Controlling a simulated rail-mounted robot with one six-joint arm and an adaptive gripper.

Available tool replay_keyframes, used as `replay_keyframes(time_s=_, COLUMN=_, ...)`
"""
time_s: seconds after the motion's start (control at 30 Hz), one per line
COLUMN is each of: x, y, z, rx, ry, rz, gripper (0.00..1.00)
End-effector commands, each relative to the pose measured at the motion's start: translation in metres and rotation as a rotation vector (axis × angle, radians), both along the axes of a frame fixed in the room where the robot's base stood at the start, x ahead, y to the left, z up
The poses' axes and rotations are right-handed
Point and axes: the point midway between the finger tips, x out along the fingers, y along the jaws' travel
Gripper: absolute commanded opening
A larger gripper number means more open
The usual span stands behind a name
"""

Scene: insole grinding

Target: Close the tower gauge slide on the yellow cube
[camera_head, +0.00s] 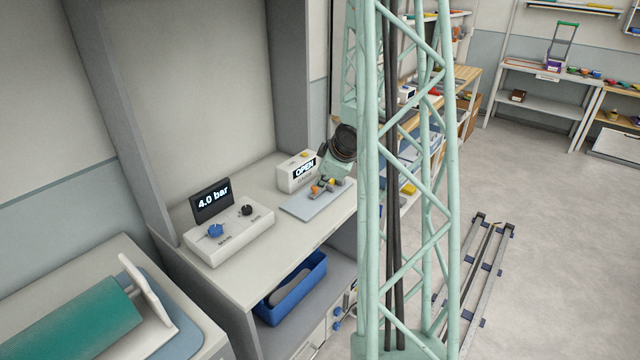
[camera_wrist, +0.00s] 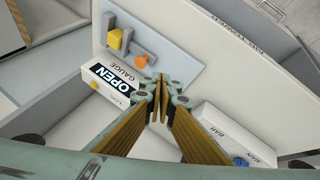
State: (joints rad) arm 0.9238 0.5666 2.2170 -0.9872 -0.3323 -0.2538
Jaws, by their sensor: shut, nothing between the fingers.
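In the wrist view the tower gauge is a pale blue-grey plate (camera_wrist: 168,38) with grey upright parts. The yellow cube (camera_wrist: 115,39) stands among these uprights. An orange knob (camera_wrist: 142,61) sits on the slide's near end; whether the slide touches the cube I cannot tell. A white box beside the plate has an OPEN display (camera_wrist: 111,84). My gripper (camera_wrist: 158,80) is shut and empty, with its tips apart from the knob, to its lower right in the picture. In the head view the plate (camera_head: 300,208) lies on the bench, and my column partly hides my arm.
A white regulator box (camera_head: 230,238) with knobs and a 4.0 bar display (camera_head: 212,200) stands on the same bench, left of the gauge. A blue bin (camera_head: 291,290) is on the shelf below. The bench top (camera_head: 255,275) between them is clear.

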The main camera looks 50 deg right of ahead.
Motion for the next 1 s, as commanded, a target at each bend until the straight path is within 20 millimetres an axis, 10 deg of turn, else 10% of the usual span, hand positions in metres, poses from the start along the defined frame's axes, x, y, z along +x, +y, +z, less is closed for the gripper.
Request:
replay_keyframes(time_s=0.23, x=0.000, y=0.000, z=0.000, rx=0.000, ry=0.000, rz=0.000, gripper=0.00)
replay_keyframes(time_s=0.57, x=0.002, y=-0.013, z=0.003, rx=0.005, ry=0.001, rz=-0.064, gripper=0.30)
replay_keyframes(time_s=1.0, x=0.011, y=-0.062, z=0.016, rx=0.091, ry=-0.005, rz=-0.463, gripper=0.31)
